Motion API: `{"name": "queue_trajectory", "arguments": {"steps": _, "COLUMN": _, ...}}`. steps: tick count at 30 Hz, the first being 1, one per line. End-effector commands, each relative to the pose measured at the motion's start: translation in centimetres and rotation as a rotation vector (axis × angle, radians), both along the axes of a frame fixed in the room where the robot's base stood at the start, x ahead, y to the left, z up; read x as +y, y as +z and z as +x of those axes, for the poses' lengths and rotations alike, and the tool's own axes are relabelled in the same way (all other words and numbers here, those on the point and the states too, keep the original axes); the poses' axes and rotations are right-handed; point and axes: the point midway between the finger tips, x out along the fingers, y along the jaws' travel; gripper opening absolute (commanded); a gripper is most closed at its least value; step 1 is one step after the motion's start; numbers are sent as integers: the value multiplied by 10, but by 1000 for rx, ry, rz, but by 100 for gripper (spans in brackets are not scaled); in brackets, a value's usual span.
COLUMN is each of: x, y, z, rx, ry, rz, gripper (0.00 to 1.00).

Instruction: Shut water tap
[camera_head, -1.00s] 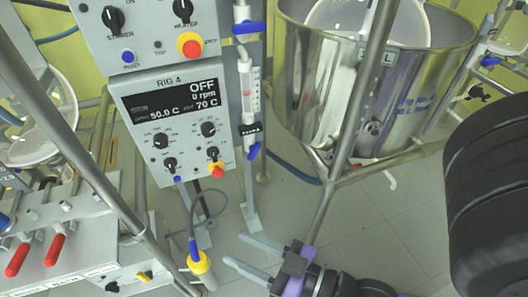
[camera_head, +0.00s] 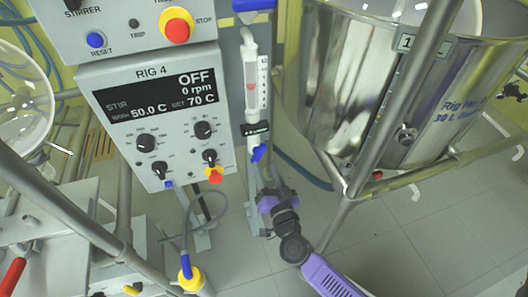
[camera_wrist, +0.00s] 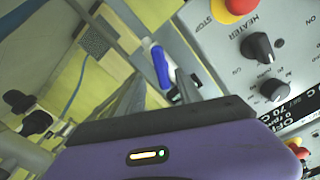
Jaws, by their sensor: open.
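A vertical water line with a clear flowmeter (camera_head: 257,82) stands right of the RIG 4 panel. It carries a blue tap handle (camera_head: 259,152) below the flowmeter and another blue handle (camera_head: 254,5) above it, cut by the top edge. My gripper (camera_head: 265,178) is just below the lower handle in the head view, its fingers small and partly unclear. In the wrist view my gripper (camera_wrist: 158,78) has its two grey fingers apart, with nothing held. A blue handle (camera_wrist: 161,67) shows between the fingertips; I cannot tell which handle it is, or whether anything touches.
The RIG 4 control box (camera_head: 155,120) is close left of the line, with knobs and a red stop button (camera_head: 177,27). A steel vessel (camera_head: 375,95) stands right, with a frame tube crossing in front. Floor shows at lower right.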

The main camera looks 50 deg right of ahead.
Motion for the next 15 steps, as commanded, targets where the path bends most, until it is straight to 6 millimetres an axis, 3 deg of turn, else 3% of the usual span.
{"name": "queue_trajectory", "arguments": {"steps": 9, "x": -27, "y": 0, "z": 41, "rx": -4, "ry": 1, "rz": 1, "gripper": 42}}
{"name": "queue_trajectory", "arguments": {"steps": 15, "x": -36, "y": 0, "z": 54, "rx": -3, "ry": 1, "rz": 1, "gripper": 42}}
